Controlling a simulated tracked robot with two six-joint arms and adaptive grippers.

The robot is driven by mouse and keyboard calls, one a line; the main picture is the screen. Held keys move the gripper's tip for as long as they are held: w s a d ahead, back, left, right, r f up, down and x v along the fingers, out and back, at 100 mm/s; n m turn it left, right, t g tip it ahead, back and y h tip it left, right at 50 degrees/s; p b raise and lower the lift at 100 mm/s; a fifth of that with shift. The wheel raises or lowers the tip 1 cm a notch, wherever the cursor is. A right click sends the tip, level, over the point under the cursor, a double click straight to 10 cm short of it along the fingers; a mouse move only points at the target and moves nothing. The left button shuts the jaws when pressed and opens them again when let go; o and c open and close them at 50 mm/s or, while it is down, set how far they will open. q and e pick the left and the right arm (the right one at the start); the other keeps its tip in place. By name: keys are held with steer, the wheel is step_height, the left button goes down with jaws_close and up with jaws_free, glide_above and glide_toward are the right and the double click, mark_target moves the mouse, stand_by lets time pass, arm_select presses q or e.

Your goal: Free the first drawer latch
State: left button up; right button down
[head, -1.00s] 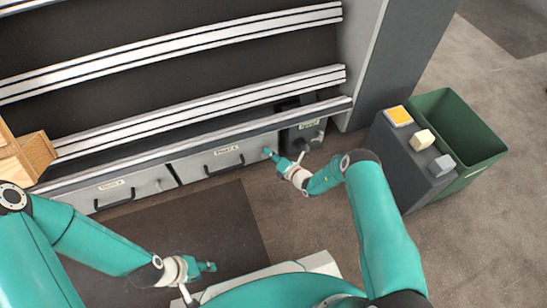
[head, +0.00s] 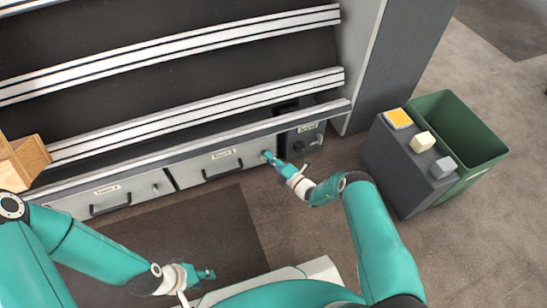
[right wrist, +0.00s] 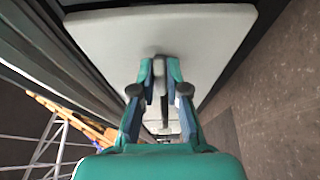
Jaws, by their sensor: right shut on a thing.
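The first drawer (head: 238,166) is the light grey front right of centre in the head view, with a label and a dark bar handle (head: 222,171). Its latch (right wrist: 159,70) is a small grey turning piece on the pale front in the right wrist view. My right gripper (head: 267,155) is at the drawer's upper right corner, its fingers shut on the latch and largely hiding it in the head view. The drawer front looks closed. My left gripper (head: 206,274) is low, over the floor, away from the drawers; its jaws are too small to judge.
A second grey drawer (head: 135,190) with its own latch (head: 157,186) is to the left. A dark labelled box (head: 303,142) with a knob is just right of the first drawer. A dark pedestal (head: 405,165) with coloured blocks and a green bin (head: 455,125) stand at the right.

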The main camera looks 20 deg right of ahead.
steer(key=shift+w+d, duration=0.1)
steer(key=shift+d, duration=0.3)
steer(key=c, duration=1.3)
jaws_free()
steer(key=shift+f, duration=0.1)
steer(key=shift+o, duration=0.6)
steer(key=shift+a, duration=0.2)
steer(key=shift+s, duration=0.2)
steer(key=v, duration=1.1)
steer(key=shift+s, duration=0.35)
steer(key=shift+d, duration=0.15)
